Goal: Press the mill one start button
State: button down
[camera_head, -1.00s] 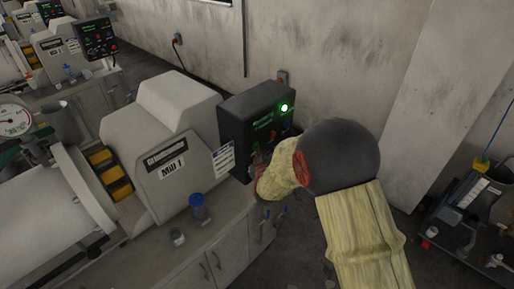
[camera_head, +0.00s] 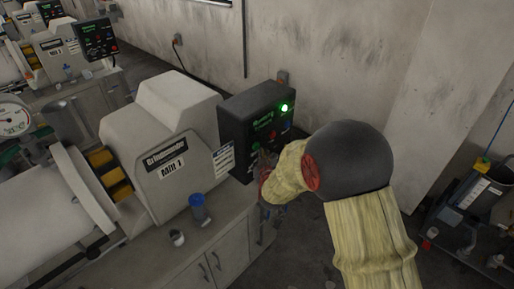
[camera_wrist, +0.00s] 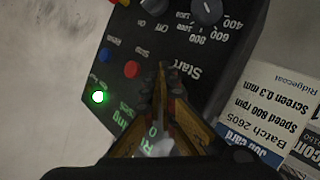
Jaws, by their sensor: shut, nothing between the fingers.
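The Mill 1 control box (camera_head: 233,130) is a dark panel on the right end of the pale mill housing (camera_head: 177,115). In the wrist view the panel (camera_wrist: 215,60) shows a "Start" label (camera_wrist: 180,70), a red stop button (camera_wrist: 132,69), a blue button (camera_wrist: 112,50) and a lit green lamp (camera_wrist: 98,97). My gripper (camera_wrist: 163,72) is shut and empty, its tips beside the "Start" label. The start button is not visible there; the fingers may cover it. I cannot tell whether the tips touch the panel. In the head view my gripper (camera_head: 266,165) is at the panel's lower front.
A black speed knob (camera_wrist: 207,10) is at the panel's top. A white job card (camera_wrist: 275,115) is beside the panel. A blue cup (camera_head: 198,208) and a small white cup (camera_head: 177,237) stand on the bench (camera_head: 235,225). Another mill's panel (camera_head: 95,38) stands behind.

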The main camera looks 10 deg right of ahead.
jog(key=s+d, duration=0.1)
jog(key=s, duration=0.1)
jog(key=s+d+b, duration=0.1)
jog(key=s+d, duration=0.1)
dwell(0.3)
dwell(0.6)
jog(key=s+a+f+m+g+y+b, duration=0.15)
jog(key=s+a+f+g, duration=0.25)
jog(key=s+f+g, duration=0.75)
jog(key=s+d+r+m+t+b, duration=0.1)
jog(key=s+r+b, duration=0.4)
jog(key=s, duration=0.8)
jog(key=s+d+r+m+t+b, duration=0.1)
jog(key=s+d+r+b, duration=0.1)
jog(key=s+r+b, duration=0.3)
jog(key=s+r, duration=0.4)
jog(key=s, duration=0.5)
jog(key=shift+s+r+t+b, duration=0.15)
jog(key=shift+r+t+b, duration=0.05)
jog(key=shift+t+b, duration=0.15)
